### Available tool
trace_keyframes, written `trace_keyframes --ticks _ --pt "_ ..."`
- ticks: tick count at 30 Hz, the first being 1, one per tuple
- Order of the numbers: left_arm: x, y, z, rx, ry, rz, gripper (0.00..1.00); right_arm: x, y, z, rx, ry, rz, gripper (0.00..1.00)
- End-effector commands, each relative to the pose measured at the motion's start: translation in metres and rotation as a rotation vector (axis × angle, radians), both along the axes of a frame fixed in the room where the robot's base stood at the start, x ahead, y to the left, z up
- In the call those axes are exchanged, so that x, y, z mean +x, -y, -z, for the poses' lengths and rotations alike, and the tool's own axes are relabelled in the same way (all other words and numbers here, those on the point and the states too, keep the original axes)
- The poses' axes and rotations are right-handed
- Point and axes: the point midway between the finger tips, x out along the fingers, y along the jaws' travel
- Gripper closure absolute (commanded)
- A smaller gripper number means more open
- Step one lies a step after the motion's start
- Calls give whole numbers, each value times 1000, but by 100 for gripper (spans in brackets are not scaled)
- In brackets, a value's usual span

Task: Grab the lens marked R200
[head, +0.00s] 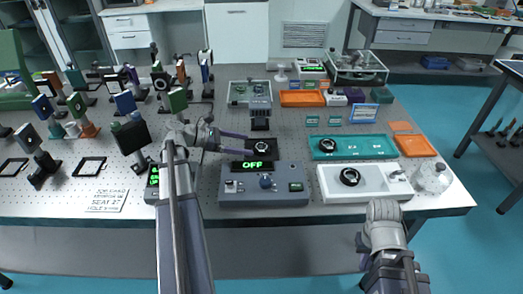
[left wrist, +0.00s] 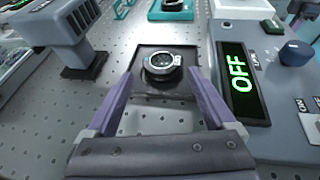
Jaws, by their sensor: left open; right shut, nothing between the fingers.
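A round lens in a dark ring mount with a silver rim (left wrist: 162,62) sits on a black square plate (left wrist: 140,108) on the optical table. In the head view this lens (head: 254,144) is just above the OFF display. No R200 marking is readable on it. My left gripper (head: 235,142) is open, its purple fingers pointing at the lens; in the left wrist view its fingertips (left wrist: 160,80) are on either side of the plate's near part, with nothing held. My right gripper (head: 363,250) is low at the right, mostly hidden by its wrist, shut and away from the lens.
A grey control box (head: 264,187) with the OFF display stands close beside the lens. A similar dark ring (head: 327,145) is in the teal tray (head: 375,146), another (head: 349,176) on the white tray (head: 327,192). Several mounted optics crowd the table's left side.

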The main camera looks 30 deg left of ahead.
Motion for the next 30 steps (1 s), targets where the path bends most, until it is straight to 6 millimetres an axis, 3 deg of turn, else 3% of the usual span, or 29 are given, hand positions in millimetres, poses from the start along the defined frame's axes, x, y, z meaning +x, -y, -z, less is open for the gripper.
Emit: trace_keyframes --ticks 5,14,21,30 --pt "4 6 2 0 0 1 12 0 0 2 0 0 0 100" --pt "28 36 16 0 0 1 12 0 0 16 0 0 0 100" --pt "31 38 15 0 0 -1 12 0 0 15 0 0 0 100" --pt "31 38 15 0 0 -1 43 0 0 15 0 0 0 100"
